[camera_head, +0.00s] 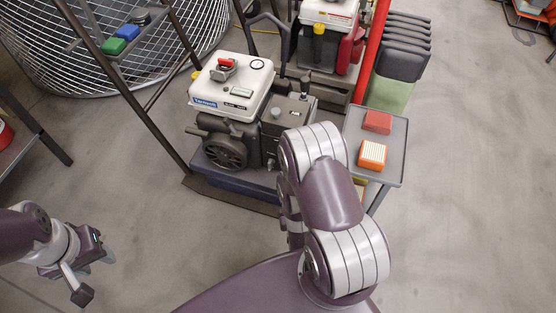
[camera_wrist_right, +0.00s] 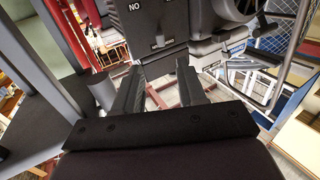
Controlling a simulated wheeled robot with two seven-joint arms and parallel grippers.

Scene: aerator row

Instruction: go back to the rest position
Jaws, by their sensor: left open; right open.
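My left gripper (camera_head: 95,274) is at the lower left of the head view, over bare floor. Its jaws are apart, with nothing between them. My right arm reaches forward in the middle of the head view, and its gripper is hidden there behind the arm. In the right wrist view my right gripper (camera_wrist_right: 160,92) shows two dark fingers set apart, with nothing held between them. A grey machine body (camera_wrist_right: 150,22) stands beyond the fingertips.
An aerator with a white top (camera_head: 232,85) stands just beyond my right arm. Beside it a grey side tray (camera_head: 391,150) holds a red block (camera_head: 377,122) and an orange-and-white block (camera_head: 372,155). Another aerator (camera_head: 328,12) stands behind. The floor (camera_head: 470,200) at right is clear.

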